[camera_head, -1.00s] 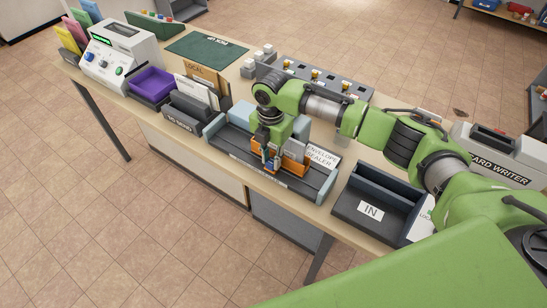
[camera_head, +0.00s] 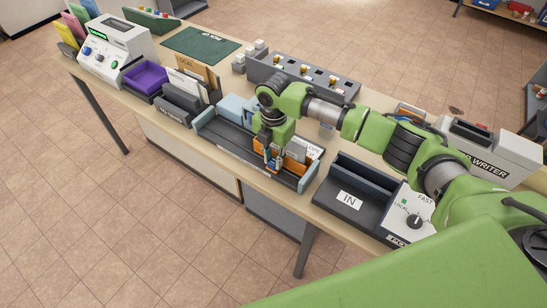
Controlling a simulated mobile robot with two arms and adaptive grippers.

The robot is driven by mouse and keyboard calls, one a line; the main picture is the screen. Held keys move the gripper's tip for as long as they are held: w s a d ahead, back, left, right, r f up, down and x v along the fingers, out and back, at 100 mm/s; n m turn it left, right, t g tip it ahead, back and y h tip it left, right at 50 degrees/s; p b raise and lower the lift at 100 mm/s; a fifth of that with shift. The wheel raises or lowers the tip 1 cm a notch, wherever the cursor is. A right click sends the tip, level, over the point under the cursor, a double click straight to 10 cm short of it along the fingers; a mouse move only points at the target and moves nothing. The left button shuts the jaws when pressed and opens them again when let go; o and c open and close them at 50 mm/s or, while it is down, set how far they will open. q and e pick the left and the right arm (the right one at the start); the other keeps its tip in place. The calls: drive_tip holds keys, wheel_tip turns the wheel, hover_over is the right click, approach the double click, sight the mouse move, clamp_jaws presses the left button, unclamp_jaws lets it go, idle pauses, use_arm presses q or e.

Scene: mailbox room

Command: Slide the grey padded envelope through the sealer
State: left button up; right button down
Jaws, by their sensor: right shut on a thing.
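The envelope sealer (camera_head: 309,178) stands at the table's front edge. It is a long dark grey channel with pale blue-grey blocks, orange parts and a white label reading "ENVELOPE SEALER", now partly covered. My right gripper (camera_head: 272,162) points down into the channel, in front of the orange parts and right of the channel's middle. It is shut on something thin. I take this to be the grey padded envelope, but the fingers and the sealer hide it and its outline cannot be made out. My left gripper is not in view.
A dark IN tray (camera_head: 331,194) stands right of the sealer. Left of it are a dark letter rack (camera_head: 178,103), a purple bin (camera_head: 145,79) and a white machine (camera_head: 117,50). A grey block with several knobs (camera_head: 258,66) stands behind.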

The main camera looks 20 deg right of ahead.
drive_tip(key=c, duration=1.8)
unclamp_jaws()
drive_tip(key=shift+s+d+f, duration=0.1)
drive_tip(key=shift+s+d, duration=0.05)
drive_tip(key=shift+c, duration=0.2)
drive_tip(key=shift+s, duration=0.1)
drive_tip(key=shift+r, duration=0.45)
wheel_tip(320, 180, up, 11)
drive_tip(key=shift+r, duration=0.15)
